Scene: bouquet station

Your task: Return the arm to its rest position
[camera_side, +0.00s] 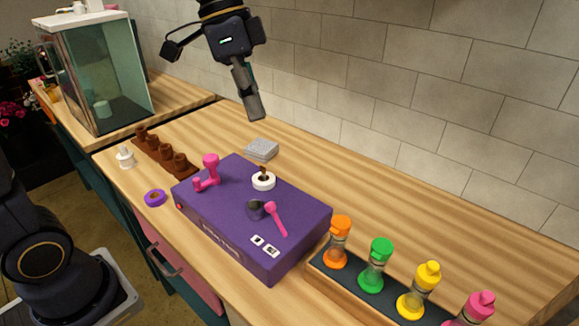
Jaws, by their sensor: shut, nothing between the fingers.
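My gripper (254,107) hangs from the top of the view, above the back of the wooden counter (420,205). Its fingers are shut with nothing between them and point down. It is in the air, apart from the things below it. A purple box (235,228) stands on the counter below and in front of it. On the box are a pink upright piece (209,170), a white ring with a brown piece in it (263,180), and a dark cup with a pink handle (270,214).
A grey stack (261,149) lies behind the box. Brown cups (165,152), a white bottle (125,157) and a purple ring (155,198) are at left. A rack holds orange (338,242), green (375,266), yellow (418,291) and pink-capped bottles (473,310). A glass tank (100,75) stands back left.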

